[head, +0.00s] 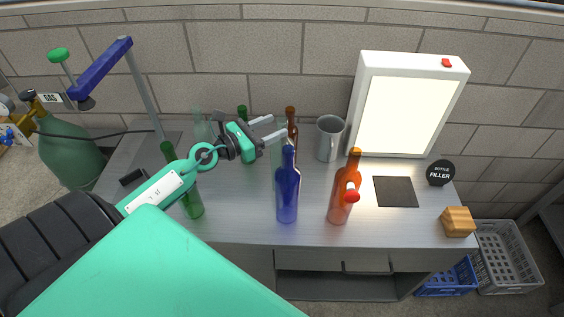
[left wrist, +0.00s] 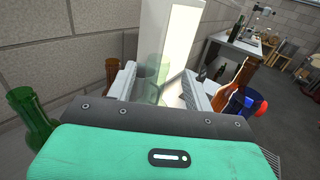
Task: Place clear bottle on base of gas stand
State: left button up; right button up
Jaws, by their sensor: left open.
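A clear, faintly green bottle (head: 277,172) stands upright on the bench, partly hidden behind the blue bottle. My left gripper (head: 277,129) is open, with its fingers either side of this bottle's upper part. In the left wrist view the clear bottle (left wrist: 150,88) shows between the two fingers of the gripper (left wrist: 158,88); I cannot tell if either touches it. The gas stand (head: 143,88) has a grey post and a blue arm at the bench's left; its base is largely hidden by my arm. Another pale glass shape (head: 201,122) stands behind my wrist. My right gripper is not in view.
A brown bottle (head: 291,118), grey mug (head: 328,138) and light box (head: 361,92) stand behind. A green bottle (head: 193,204) is beside my left arm.

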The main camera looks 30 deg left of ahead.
aim_at(281, 122)
pick_arm(q)
jog(key=shift+p+x, duration=0.6)
jog(key=shift+x, duration=1.25)
jog(key=shift+a+f, duration=0.1)
grip_shut()
